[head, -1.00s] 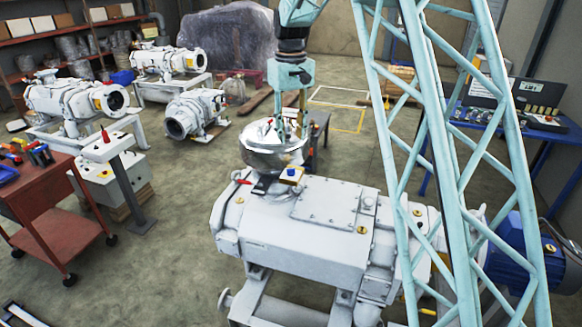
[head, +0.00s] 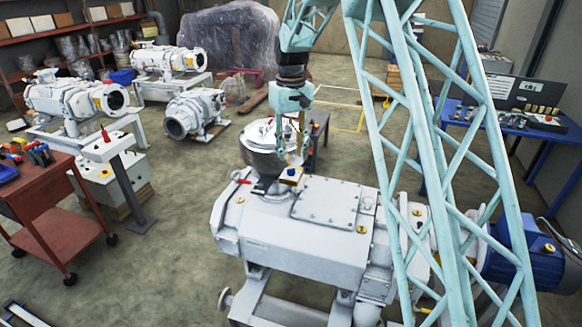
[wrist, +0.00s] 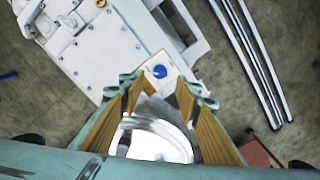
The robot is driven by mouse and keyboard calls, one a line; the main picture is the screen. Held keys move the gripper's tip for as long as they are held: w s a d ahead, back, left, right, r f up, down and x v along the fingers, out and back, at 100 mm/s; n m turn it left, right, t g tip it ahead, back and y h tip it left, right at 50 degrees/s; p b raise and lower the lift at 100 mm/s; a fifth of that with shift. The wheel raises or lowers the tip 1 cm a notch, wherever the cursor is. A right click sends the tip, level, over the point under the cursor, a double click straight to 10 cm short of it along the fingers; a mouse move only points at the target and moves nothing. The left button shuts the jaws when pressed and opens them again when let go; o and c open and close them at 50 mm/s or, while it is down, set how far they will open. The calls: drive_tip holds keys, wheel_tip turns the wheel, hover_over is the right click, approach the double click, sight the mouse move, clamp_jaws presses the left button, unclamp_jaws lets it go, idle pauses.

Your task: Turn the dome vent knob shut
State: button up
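A shiny metal dome (head: 262,134) stands on a neck at the far left end of the white pump. In the wrist view, part of the bright dome (wrist: 155,140) shows between my fingers. My gripper (head: 292,150) points down at the dome's right side; contact cannot be told. In the wrist view its two tan-padded fingers (wrist: 161,88) are spread, with nothing visibly clamped. A blue round knob (wrist: 160,71) on a small pale block lies just beyond the fingertips; it also shows in the head view (head: 291,172). I cannot tell if it is the vent knob.
The white pump body (head: 290,235) fills the centre, with a red-handled lever (head: 241,181) beside the dome's neck. A red cart (head: 50,205) and a control pedestal (head: 120,170) stand left. A blue bench (head: 480,120) is at right. Open floor lies between.

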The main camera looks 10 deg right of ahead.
sight(291, 169)
drive_tip(key=shift+f, duration=3.4)
drive_tip(key=c, duration=0.9)
